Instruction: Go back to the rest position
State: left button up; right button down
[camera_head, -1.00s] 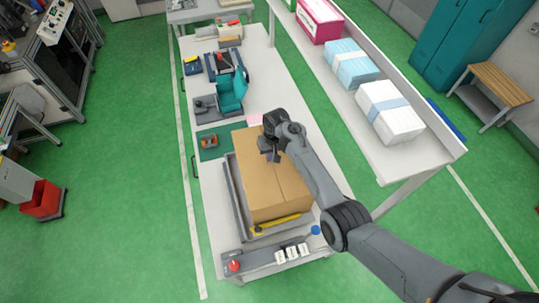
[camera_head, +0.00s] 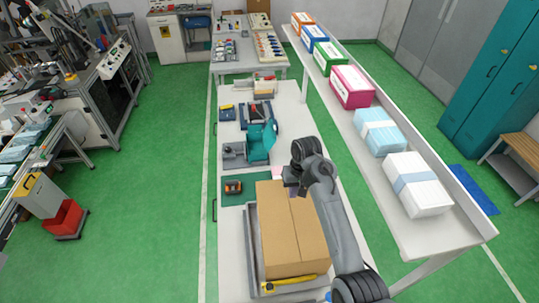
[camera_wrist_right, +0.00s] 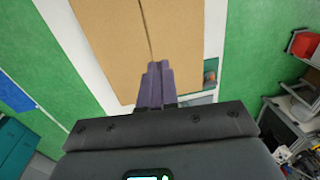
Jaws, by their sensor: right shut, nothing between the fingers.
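My right gripper (camera_head: 290,190) is above the far right part of a closed cardboard box (camera_head: 288,235) in the head view. In the right wrist view its fingers (camera_wrist_right: 155,75) are together with nothing between them, and the box (camera_wrist_right: 175,30) lies beyond the tips. Whether the fingers touch the box is not clear, but they appear apart from it. The box sits in a grey tray (camera_head: 252,240) on the white bench. My left gripper is not in view.
A shelf (camera_head: 440,235) with several cartons runs along the right of the bench. A teal device (camera_head: 262,140) and a green mat (camera_head: 232,188) with an orange-black item lie beyond the box. A yellow tool (camera_head: 290,284) lies at the box's near side.

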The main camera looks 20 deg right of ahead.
jog(key=shift+n+t+h, duration=0.5)
jog(key=shift+t+h, duration=0.3)
jog(key=s+d+f, duration=0.1)
jog(key=s+f, duration=0.2)
jog(key=s, duration=0.2)
jog(key=s+d+f, duration=0.1)
jog(key=s+f, duration=0.1)
jog(key=s, duration=0.3)
jog(key=s+d+f, duration=0.1)
jog(key=s+f, duration=0.2)
jog(key=s, duration=0.2)
jog(key=shift+s+d+f, duration=0.1)
jog(key=shift+d+f, duration=0.1)
jog(key=shift+f, duration=0.1)
jog(key=s+a+r+n+t, duration=0.1)
jog(key=s+a+r, duration=0.1)
jog(key=s, duration=0.8)
jog(key=s+a+r+n, duration=0.1)
jog(key=s+a+r, duration=0.1)
jog(key=s, duration=0.7)
jog(key=shift+s+r+n+t+y, duration=0.2)
jog(key=shift+s+n+t+y, duration=0.1)
jog(key=shift+s+n+t, duration=0.1)
